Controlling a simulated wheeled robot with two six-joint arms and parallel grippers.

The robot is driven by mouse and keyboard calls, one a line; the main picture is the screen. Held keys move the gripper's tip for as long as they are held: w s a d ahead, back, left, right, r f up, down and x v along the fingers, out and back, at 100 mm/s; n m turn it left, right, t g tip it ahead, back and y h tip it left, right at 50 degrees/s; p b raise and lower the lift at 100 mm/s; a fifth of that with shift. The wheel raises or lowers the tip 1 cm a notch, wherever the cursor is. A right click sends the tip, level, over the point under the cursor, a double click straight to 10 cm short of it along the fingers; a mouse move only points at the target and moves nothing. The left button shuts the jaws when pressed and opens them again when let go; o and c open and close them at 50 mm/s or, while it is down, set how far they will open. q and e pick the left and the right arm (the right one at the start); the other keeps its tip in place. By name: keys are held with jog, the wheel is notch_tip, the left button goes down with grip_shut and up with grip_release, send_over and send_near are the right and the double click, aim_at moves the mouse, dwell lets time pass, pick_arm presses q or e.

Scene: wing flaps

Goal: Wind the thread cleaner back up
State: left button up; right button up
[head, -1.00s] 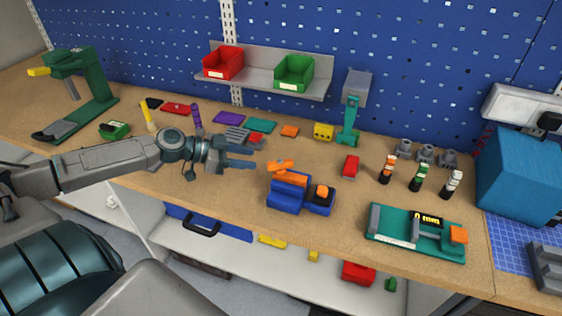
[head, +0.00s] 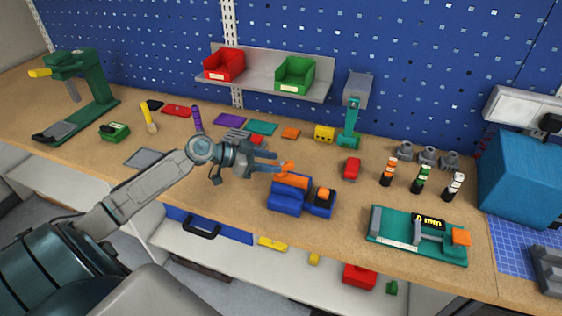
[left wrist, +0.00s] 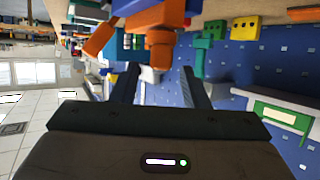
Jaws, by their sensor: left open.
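A blue block-shaped device (head: 287,201) with an orange crank arm (head: 292,182) on top and an orange knob (head: 324,193) at its right stands on the bench; it looks like the thread cleaner, though no label shows. My left gripper (head: 280,161) is open, just to the left of and behind the crank's raised end. In the left wrist view, the orange crank end (left wrist: 160,50) lies just ahead of the gap between the two dark fingers (left wrist: 162,82). The fingers are apart, and I cannot tell whether either touches it. My right gripper is not in view.
A green fixture (head: 418,240) with an orange block stands to the right. A small red block (head: 352,167) and several banded posts (head: 387,172) stand behind it. A grey plate (head: 145,158) lies to the left. The bench front beside the blue device is clear.

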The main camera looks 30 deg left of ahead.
aim_at(281, 163)
pick_arm(q)
jog(key=shift+p+x, duration=0.6)
jog(key=shift+x, duration=1.25)
grip_shut()
